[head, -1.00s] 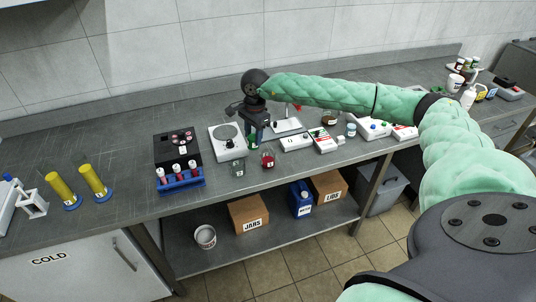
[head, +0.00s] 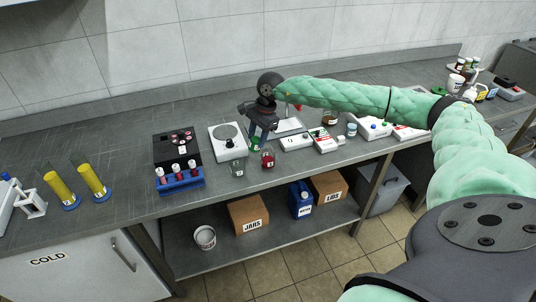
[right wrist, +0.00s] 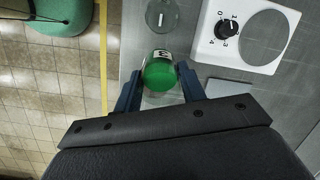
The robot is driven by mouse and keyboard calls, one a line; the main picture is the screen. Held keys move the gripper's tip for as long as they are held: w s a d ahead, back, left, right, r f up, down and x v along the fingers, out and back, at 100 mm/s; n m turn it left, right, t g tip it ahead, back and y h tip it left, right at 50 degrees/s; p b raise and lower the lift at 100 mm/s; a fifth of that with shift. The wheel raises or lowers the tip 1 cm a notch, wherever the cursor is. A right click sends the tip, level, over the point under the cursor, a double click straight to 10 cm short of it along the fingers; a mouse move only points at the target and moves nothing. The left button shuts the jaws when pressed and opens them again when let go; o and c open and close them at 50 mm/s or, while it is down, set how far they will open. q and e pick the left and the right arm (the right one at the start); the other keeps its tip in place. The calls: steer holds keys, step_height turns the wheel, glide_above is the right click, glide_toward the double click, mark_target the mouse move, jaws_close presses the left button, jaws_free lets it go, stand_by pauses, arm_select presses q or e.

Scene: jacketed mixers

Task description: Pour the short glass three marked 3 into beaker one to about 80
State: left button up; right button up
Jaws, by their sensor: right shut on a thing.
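My right gripper (head: 257,138) is shut on a short glass (right wrist: 160,74) with green contents and a label that reads 3. In the head view the glass (head: 254,146) is small and partly hidden by the fingers. The gripper leans, its fingers pointing down and left. A clear beaker (right wrist: 161,15) marked 1 stands just beyond the glass in the right wrist view, apart from it. It appears empty in the head view (head: 237,168), in front of the white stirrer plate. My left gripper is not in view.
A white stirrer plate (head: 228,141) with a dial stands close to the beaker. A glass with red liquid (head: 268,158) stands close below my right gripper. A blue rack (head: 180,181) of tubes stands to the left. The bench's front edge is near.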

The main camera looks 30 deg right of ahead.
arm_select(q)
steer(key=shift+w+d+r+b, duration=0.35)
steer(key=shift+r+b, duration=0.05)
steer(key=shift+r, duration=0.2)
arm_select(e)
steer(key=shift+s+d+f+t+y, duration=0.15)
steer(key=shift+d+f+t+y, duration=0.15)
steer(key=shift+d+f+y, duration=0.35)
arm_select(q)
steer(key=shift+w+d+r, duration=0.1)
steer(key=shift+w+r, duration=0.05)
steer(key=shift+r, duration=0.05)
arm_select(e)
steer(key=shift+a+f+y, duration=0.1)
steer(key=shift+f+y, duration=0.45)
steer(key=shift+y, duration=0.2)
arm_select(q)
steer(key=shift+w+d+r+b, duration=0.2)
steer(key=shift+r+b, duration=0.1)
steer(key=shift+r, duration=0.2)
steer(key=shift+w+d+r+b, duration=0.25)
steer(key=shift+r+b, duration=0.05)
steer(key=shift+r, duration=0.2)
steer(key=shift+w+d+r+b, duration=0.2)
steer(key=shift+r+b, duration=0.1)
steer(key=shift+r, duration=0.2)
arm_select(e)
steer(key=shift+f+y, duration=0.45)
steer(key=shift+y, duration=0.25)
